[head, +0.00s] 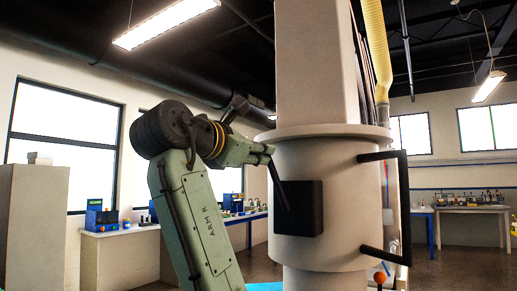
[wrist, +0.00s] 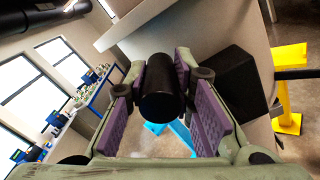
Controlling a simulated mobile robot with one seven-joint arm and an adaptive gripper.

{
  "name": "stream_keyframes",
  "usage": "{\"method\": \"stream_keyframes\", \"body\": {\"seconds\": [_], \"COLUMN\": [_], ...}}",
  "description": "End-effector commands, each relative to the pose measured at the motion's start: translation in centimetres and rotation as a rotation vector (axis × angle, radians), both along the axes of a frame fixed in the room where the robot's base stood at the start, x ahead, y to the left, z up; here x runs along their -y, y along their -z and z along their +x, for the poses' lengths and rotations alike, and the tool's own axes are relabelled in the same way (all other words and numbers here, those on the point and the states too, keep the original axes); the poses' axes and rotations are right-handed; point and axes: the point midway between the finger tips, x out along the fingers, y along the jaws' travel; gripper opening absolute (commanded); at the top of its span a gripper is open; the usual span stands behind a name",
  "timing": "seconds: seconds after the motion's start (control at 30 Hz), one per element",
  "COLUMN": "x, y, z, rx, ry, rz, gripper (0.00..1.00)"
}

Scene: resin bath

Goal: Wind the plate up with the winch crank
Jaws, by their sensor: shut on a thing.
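The winch crank shows in the head view as a dark arm (head: 279,187) slanting up and left from a black box (head: 306,214) on a large cream column. My gripper (head: 262,150) is at the upper end of this arm. In the wrist view, the crank's black round handle (wrist: 160,100) lies between the purple pads of my gripper (wrist: 168,108), its end facing the camera. My gripper is shut on the handle. The black box also shows beyond the right finger (wrist: 232,80). I cannot make out the plate in either view.
The cream column (head: 325,255) fills the middle, with a black bracket (head: 405,210) jutting out on its right. A yellow stand (wrist: 290,85) is at the right of the wrist view. Benches (head: 120,245) line the left wall. Open floor lies between them and the column.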

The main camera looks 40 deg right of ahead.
Motion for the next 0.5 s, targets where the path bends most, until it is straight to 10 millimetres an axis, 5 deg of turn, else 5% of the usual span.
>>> {"method": "stream_keyframes", "body": {"seconds": [0.13, 0.17, 0.5], "x": [-0.05, -0.05, 0.06], "y": [0.44, 0.44, 0.28], "z": [0.46, 0.46, 0.19], "rx": [-0.008, -0.008, -0.005], "ry": [-0.008, -0.008, -0.003], "rz": [0.008, 0.008, 0.006], "gripper": [0.0, 0.24, 0.43]}}
